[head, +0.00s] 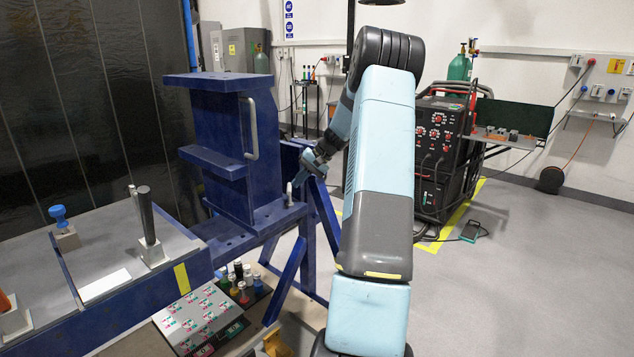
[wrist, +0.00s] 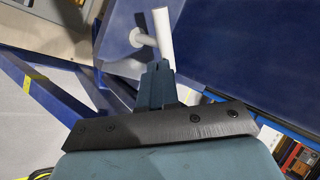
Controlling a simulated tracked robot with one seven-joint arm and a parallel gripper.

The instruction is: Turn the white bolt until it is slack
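The white bolt (wrist: 162,28) shows in the wrist view as a pale rod crossed by a shorter arm with a round end. It stands against the blue jig. In the head view the white bolt (head: 290,193) is small and upright at the jig's lower right. My gripper (wrist: 160,66) reaches up to the lower end of the rod in the wrist view. Its fingers look close together, and the rod's end is hidden at the fingertips. Whether they clasp it I cannot tell. In the head view my gripper (head: 299,180) is just above and right of the bolt.
Blue slanted legs (head: 322,215) stand below. A bench (head: 120,245) with a blue knob and a dark rod is at left. Open floor (head: 520,270) lies at right.

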